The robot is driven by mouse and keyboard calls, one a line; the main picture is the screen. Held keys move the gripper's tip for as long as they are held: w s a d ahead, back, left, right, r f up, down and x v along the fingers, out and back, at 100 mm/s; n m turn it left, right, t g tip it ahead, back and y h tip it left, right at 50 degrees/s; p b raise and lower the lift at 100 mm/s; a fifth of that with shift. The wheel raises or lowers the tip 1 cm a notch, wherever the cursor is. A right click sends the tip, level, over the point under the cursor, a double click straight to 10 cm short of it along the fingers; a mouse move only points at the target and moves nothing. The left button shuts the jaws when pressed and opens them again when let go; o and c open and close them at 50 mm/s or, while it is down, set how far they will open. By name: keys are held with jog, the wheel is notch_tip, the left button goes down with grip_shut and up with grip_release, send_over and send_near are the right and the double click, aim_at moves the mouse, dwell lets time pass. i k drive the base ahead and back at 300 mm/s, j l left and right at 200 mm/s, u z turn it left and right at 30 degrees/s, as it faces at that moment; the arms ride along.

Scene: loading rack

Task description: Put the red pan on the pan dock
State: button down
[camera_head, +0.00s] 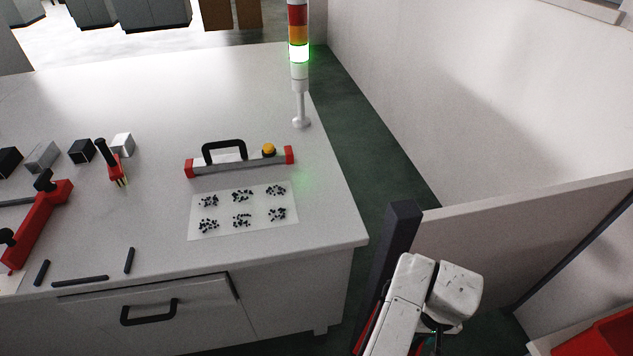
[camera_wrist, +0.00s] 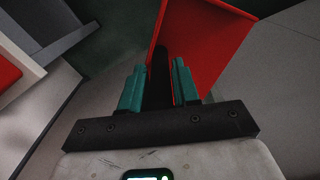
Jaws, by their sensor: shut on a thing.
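My gripper (camera_wrist: 158,75) is shut on a dark handle between its teal fingers in the wrist view. The handle leads to the red pan (camera_wrist: 205,40), whose flat red surface fills the upper middle beyond the fingertips and looks tilted. Only part of the pan shows. In the head view my arm is at the lower right; the fingers are mostly cut off or hidden there, and a thin red strip shows beside the arm. I cannot pick out the pan dock in either view.
A white worktable (camera_head: 180,90) holds a red-ended bar (camera_head: 240,162), a dotted sheet (camera_head: 243,210), a signal tower (camera_head: 300,60) and small blocks. A dark post (camera_head: 398,235) ends a pale partition (camera_head: 520,235). A red thing (camera_head: 605,338) sits in a pale frame at lower right.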

aim_at(96, 241)
jog(key=j+u, duration=0.2)
jog(key=u, duration=0.25)
jog(key=j+u, duration=0.2)
jog(key=u, duration=0.2)
